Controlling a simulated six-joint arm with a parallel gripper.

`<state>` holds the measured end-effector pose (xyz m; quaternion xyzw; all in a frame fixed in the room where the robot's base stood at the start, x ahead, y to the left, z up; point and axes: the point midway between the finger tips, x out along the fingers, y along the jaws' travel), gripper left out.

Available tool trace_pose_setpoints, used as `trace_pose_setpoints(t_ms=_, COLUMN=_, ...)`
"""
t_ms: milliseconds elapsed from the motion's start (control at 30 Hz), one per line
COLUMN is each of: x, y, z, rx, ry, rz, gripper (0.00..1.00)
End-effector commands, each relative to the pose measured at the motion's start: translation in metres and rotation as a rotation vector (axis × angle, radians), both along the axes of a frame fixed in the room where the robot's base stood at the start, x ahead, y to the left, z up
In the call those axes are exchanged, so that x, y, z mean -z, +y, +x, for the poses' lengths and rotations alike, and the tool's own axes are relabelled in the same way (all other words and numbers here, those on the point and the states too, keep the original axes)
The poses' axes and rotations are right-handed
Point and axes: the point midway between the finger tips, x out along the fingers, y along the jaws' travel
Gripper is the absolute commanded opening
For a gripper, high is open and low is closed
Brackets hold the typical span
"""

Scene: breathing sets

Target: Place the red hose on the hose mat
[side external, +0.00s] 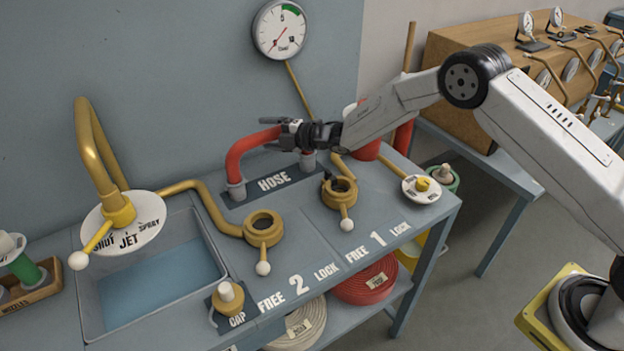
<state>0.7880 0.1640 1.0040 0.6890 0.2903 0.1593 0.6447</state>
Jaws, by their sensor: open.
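The red hose (245,148) is a short arch with grey end fittings. It stands upright at the back of the bench, and both ends rest on the dark hose mat (243,201), which bears the word HOSE. My gripper (287,130) is open at the upper right part of the arch. Its black fingers overlap the hose in the picture and hide part of it. I cannot tell whether they touch it.
Two brass couplings with white-knobbed levers, coupling 2 (263,229) and coupling 1 (340,189), stand in front of the mat. A cap (228,298) sits at the front edge. A sink (150,285) and brass spout (88,150) are left. A gauge (280,30) hangs behind.

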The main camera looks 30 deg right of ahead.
Motion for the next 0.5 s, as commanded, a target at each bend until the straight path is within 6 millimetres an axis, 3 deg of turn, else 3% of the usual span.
trace_pose_setpoints(t_ms=500, x=-0.006, y=-0.026, z=-0.032, rx=0.002, ry=0.001, rz=0.0, gripper=0.85)
